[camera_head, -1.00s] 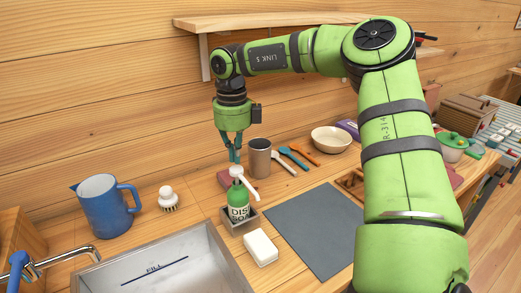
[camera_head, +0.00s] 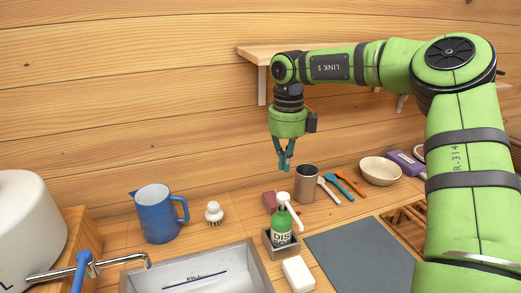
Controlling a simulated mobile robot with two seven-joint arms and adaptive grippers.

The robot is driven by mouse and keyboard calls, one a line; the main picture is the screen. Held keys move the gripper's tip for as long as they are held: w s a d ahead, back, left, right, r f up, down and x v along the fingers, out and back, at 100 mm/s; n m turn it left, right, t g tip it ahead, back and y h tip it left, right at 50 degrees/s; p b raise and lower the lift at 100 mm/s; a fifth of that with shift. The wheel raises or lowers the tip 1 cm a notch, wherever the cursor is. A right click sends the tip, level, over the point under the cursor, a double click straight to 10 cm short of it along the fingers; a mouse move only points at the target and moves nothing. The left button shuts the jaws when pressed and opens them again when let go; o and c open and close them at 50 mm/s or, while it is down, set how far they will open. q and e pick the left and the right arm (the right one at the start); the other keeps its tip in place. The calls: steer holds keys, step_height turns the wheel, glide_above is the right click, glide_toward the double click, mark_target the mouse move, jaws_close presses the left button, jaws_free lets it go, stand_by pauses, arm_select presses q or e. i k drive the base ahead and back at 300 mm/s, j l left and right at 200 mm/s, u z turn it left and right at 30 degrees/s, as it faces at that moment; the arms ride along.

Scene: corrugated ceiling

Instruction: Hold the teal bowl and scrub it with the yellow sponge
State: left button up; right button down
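I see no teal bowl and no yellow sponge. The only bowl in view is a cream one (camera_head: 380,171) at the back right of the counter. My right gripper (camera_head: 284,168) hangs pointing down, with teal fingers close together, just above the white pump of a green soap bottle (camera_head: 281,226). A small gap shows between the fingertips and the pump. I see nothing held, but I cannot tell if the fingers are fully shut. My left gripper is not in view.
A metal sink (camera_head: 258,275) with a tap (camera_head: 112,262) lies at front left. A blue jug (camera_head: 156,214), a white brush (camera_head: 213,212), a metal cup (camera_head: 306,183), a white block (camera_head: 297,274) and a red block (camera_head: 269,201) stand around. A grey mat (camera_head: 360,250) is bare.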

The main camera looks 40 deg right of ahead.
mark_target(297, 272)
steer(key=k, duration=1.5)
